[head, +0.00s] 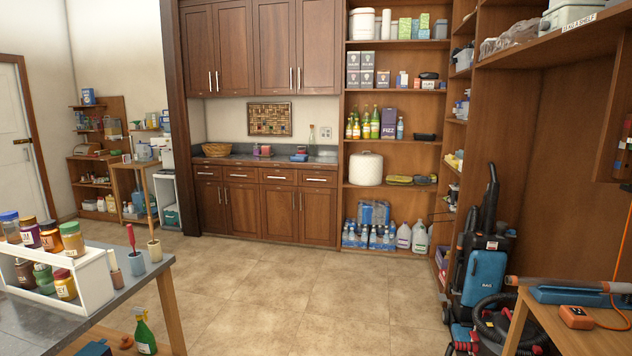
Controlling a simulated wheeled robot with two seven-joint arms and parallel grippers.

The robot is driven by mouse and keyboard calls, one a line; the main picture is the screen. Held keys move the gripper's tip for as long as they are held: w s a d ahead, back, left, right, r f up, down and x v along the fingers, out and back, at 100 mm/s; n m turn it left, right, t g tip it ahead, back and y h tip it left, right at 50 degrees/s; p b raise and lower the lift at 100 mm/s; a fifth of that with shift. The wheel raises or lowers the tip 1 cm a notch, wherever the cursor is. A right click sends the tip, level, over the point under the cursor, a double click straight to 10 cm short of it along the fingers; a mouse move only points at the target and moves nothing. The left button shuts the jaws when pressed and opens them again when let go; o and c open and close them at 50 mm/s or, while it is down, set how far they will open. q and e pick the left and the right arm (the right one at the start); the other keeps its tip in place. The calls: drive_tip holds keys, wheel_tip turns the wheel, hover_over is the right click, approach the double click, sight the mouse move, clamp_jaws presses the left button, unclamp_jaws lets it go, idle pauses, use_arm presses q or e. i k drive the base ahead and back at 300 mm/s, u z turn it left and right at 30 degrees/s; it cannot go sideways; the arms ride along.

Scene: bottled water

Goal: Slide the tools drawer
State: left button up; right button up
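Brown wooden base cabinets (268,201) stand against the back wall under a dark countertop. A row of shallow drawers (241,175) with horizontal silver handles runs just below the countertop, and all look shut. No label is readable on any drawer, so I cannot tell which one is the tools drawer. The drawers are across the room, well away from this camera. Neither of my grippers shows in the head view.
A grey-topped table (130,265) with a white bottle rack is at the lower left. A blue vacuum cleaner (484,275) and a wooden workbench (560,318) are at the right. Bottled water (370,235) sits on the bottom shelf. The tiled floor (290,285) between is clear.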

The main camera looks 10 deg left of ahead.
sight(306, 176)
drive_tip(key=i, duration=5.8)
drive_tip(key=z, duration=0.2)
